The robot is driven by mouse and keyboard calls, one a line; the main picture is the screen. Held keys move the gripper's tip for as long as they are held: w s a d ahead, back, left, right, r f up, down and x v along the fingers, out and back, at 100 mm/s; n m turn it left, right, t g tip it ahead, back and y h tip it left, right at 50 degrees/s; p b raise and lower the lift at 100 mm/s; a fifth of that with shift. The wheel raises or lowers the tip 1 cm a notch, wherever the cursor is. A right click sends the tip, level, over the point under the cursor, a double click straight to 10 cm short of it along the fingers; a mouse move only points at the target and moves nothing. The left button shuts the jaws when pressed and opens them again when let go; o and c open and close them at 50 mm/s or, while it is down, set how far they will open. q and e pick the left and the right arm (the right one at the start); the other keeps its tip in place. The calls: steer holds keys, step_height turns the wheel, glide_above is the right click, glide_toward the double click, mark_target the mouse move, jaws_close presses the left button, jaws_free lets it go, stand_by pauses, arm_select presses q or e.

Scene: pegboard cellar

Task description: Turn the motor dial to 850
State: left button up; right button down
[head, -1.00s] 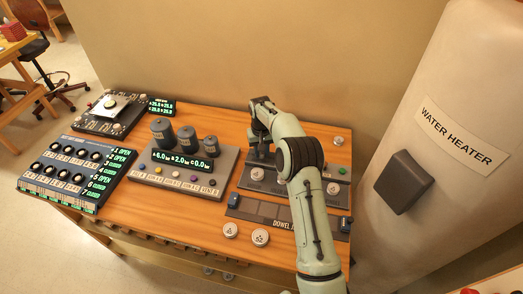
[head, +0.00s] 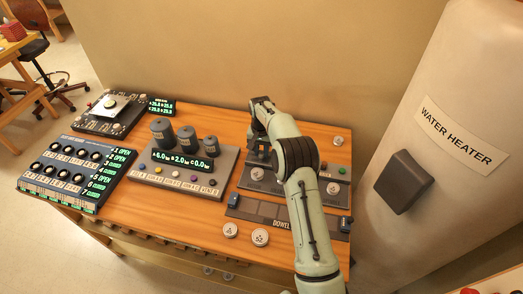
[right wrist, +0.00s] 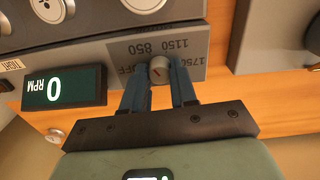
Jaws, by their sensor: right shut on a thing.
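The motor dial (right wrist: 159,72) is a small grey round knob with a short red mark, seen in the right wrist view. Its dark scale plate (right wrist: 150,46) shows OFF, 850, 1150 and 1750, upside down in this view. The fingers of my right gripper (right wrist: 160,84) are shut on the dial, one on each side. The readout (right wrist: 64,88) beside it shows 0 RPM. In the head view my right gripper (head: 258,150) is over the grey machine at the bench's right, and my arm hides the dial. My left gripper is not in view.
On the wooden bench stand a panel with three cylinders (head: 187,142), a dark switch panel (head: 67,168) and a black device (head: 108,112) at the back left. Two white round knobs (head: 260,237) lie at the front. The water heater (head: 440,130) stands close on the right.

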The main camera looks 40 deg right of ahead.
mark_target(261, 153)
steer(key=c, duration=0.9)
jaws_free()
step_height(261, 153, up, 13)
steer(key=shift+a+r, duration=0.1)
steer(key=shift+r, duration=0.1)
